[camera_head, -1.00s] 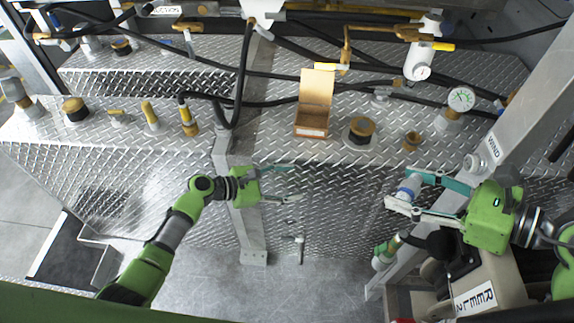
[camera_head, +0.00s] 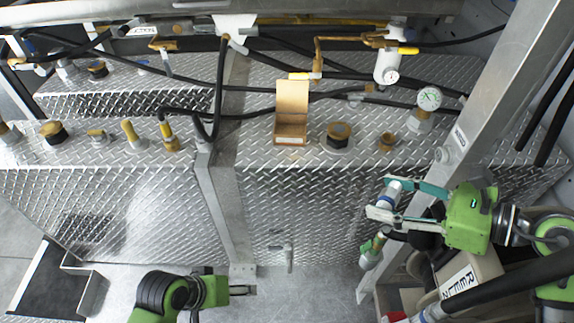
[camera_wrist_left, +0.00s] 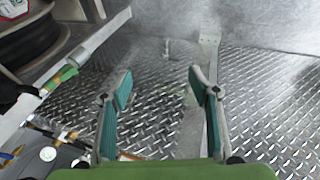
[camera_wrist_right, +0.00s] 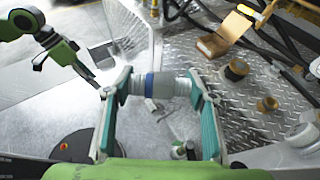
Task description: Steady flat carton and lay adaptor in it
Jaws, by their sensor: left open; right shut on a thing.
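The carton (camera_head: 290,129) is a small brown box with its lid raised, standing on the diamond-plate top in the head view. It also shows at the upper right of the right wrist view (camera_wrist_right: 212,45). My right gripper (camera_head: 384,200) is shut on the adaptor (camera_head: 389,196), a white cylinder with a blue band, held in front of the plate's front face, right of and below the carton in the picture. The adaptor spans both fingers in the right wrist view (camera_wrist_right: 172,84). My left gripper (camera_head: 250,290) is open and empty, low in the picture, well away from the carton.
A round brass-capped fitting (camera_head: 338,136) stands just right of the carton, with a smaller brass one (camera_head: 387,142) beyond. Black hoses and a pressure gauge (camera_head: 429,98) lie behind. A slanted metal post (camera_head: 480,125) rises at right. Yellow-handled fittings (camera_head: 130,132) stand left.

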